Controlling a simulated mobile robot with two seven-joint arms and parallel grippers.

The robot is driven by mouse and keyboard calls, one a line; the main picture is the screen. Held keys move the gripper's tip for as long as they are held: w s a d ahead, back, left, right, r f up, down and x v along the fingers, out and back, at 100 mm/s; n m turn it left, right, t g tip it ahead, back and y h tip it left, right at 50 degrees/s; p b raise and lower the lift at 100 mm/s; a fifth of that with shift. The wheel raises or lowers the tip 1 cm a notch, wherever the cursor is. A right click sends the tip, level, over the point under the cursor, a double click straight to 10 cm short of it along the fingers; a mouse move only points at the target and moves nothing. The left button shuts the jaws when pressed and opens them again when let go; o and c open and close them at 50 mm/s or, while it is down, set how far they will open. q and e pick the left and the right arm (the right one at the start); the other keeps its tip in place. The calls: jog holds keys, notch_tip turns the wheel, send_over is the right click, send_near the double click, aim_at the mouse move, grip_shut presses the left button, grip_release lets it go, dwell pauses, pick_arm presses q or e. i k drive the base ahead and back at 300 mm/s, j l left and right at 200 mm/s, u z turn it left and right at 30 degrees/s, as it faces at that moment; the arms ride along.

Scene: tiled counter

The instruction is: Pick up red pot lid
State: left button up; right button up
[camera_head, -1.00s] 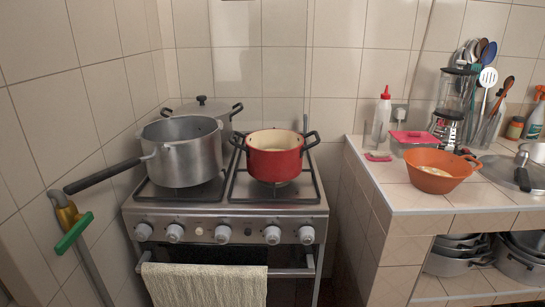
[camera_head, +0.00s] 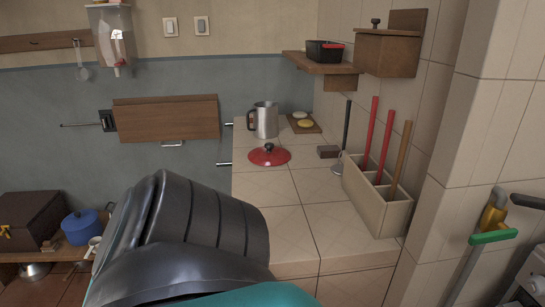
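The red pot lid (camera_head: 269,154) lies flat, knob up, on the tiled counter (camera_head: 282,222), near its left edge. The knob on top is red and dark. No gripper shows in the head view, so I cannot see whether either one is open or shut. A large dark link of my own arm fills the lower left foreground, with a teal part below it. It ends in front of the counter's near left corner and is apart from the lid in the picture.
Behind the lid are a metal jug (camera_head: 264,120) and a small board (camera_head: 305,123). To its right are a dark block (camera_head: 328,152), a ladle (camera_head: 344,140) and a utensil box (camera_head: 376,204). The counter before the lid is clear. A shelf (camera_head: 318,66) hangs above.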

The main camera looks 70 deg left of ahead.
aim_at(268, 155)
jog(key=u, duration=2.4)
jog(key=z, duration=2.75)
jog(key=u, duration=0.45)
jog(key=j+u, duration=0.1)
jog(key=u, duration=0.3)
jog(key=j+u, duration=0.1)
jog(key=u, duration=0.35)
jog(key=k+u, duration=0.1)
jog(key=u, duration=0.35)
jog(key=j+u, duration=0.1)
jog(key=u, duration=0.75)
jog(key=j+u, duration=0.1)
jog(key=u, duration=0.35)
jog(key=i, duration=0.05)
